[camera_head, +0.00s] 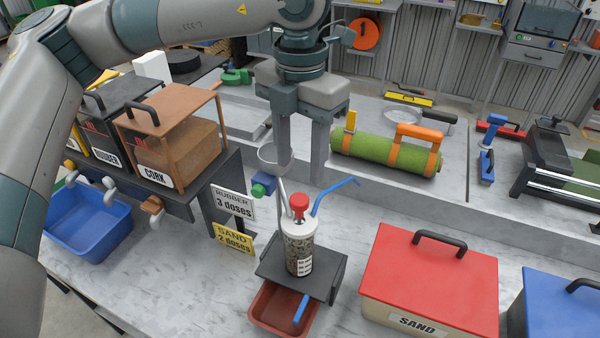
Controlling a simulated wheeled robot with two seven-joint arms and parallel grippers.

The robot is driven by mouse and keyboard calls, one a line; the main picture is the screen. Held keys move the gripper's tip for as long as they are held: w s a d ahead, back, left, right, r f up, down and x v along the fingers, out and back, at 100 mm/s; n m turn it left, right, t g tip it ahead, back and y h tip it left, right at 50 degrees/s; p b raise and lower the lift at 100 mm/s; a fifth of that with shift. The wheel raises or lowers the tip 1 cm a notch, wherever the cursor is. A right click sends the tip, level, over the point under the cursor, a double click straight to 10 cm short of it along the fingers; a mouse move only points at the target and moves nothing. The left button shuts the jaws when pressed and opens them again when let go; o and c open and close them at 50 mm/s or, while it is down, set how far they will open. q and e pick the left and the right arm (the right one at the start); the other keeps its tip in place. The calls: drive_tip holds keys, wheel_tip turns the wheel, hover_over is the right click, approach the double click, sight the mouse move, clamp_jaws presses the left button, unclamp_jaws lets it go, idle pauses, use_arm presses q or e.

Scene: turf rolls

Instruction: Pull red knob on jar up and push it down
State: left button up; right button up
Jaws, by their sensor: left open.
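The jar (299,252) is clear with a white lid and speckled contents, and stands upright on a dark stand. Its red knob (299,202) sits on top of the lid. A blue bent tube (330,193) rises from the lid's right side, and a pale spout shows on its left. My left gripper (303,172) points down and is open, its fingers apart. In the picture its fingertips lie just above the knob; I cannot tell the exact depth gap. My right gripper is not in view.
A red tray (276,312) lies below the dark stand (335,282). A red-lidded SAND box (435,275) stands right of it. Dose signs (233,204) and the CORK bin (175,145) are at left. A green turf roll (375,154) lies behind.

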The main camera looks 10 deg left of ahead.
use_arm(q)
wheel_tip(320, 180, up, 7)
drive_tip(key=p, duration=0.2)
drive_tip(key=shift+r, duration=0.15)
idle(0.3)
